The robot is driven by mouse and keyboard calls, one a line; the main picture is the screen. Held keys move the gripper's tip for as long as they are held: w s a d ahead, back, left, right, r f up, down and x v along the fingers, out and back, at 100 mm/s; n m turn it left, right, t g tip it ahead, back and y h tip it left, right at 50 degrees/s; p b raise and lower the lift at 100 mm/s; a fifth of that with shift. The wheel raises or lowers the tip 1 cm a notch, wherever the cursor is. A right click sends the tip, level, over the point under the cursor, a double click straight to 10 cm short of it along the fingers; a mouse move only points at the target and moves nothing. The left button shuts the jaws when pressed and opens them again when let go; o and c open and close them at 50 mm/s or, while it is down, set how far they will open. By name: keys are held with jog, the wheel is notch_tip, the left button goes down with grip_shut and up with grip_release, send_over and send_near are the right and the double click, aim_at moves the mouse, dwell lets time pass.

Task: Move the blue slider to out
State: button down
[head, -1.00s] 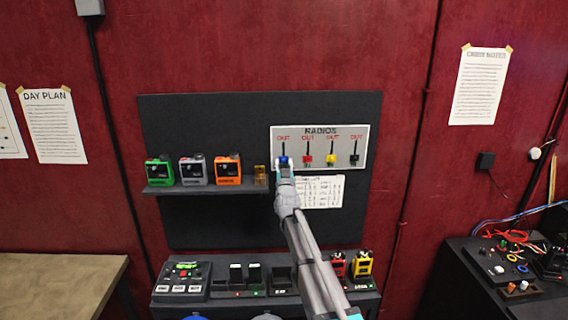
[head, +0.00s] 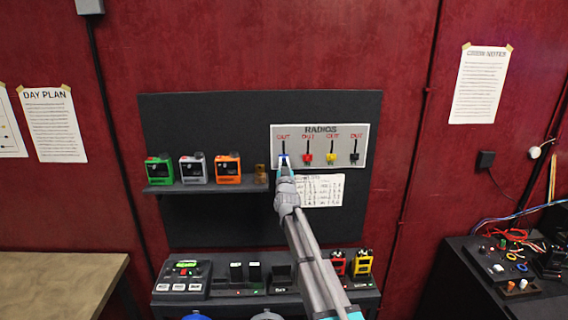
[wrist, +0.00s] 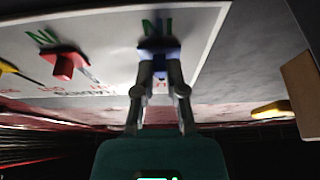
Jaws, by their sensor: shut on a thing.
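The blue slider (head: 283,157) is the leftmost of the sliders on the white RADIOS panel (head: 361,133). It sits at the lower end of its slot, with the red OUT label above it. In the wrist view, which looks upside down, the blue slider (wrist: 158,54) is beside a green IN label. My gripper (head: 284,166) is at the slider from below. In the wrist view, my gripper's fingers (wrist: 159,82) are shut on the blue knob. The fingertips partly hide the knob.
Red (head: 307,158), yellow (head: 331,157) and black (head: 354,157) sliders stand to the right. A shelf (head: 205,188) with green, grey and orange radios is close on the left. A lower shelf (head: 225,297) holds chargers and more radios.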

aim_at(284, 144)
jog(key=shift+r+p, duration=2.2)
jog(key=shift+r, duration=0.15)
jog(key=c, duration=0.7)
grip_release()
jog(key=shift+f, duration=0.2)
notch_tip(284, 144, down, 5)
jog(key=b, duration=0.5)
jog(key=shift+r, duration=0.1)
jog(key=b+v, duration=0.6)
jog(key=v, duration=0.8)
jog(key=shift+s+d+f+n+g+y+b, duration=0.2)
jog(key=shift+s+f+n+g+y+b, duration=0.4)
jog(key=shift+f+g, duration=1.35)
jog(key=shift+s+d+f+n+g+y+b, duration=0.2)
jog(key=shift+s+f+g+b, duration=0.55)
jog(key=shift+f, duration=2.5)
jog(key=shift+s+d+f+n+g+y+b, duration=0.2)
jog(key=shift+s+f+n+g+y+b, duration=0.55)
jog(key=shift+f, duration=1.9)
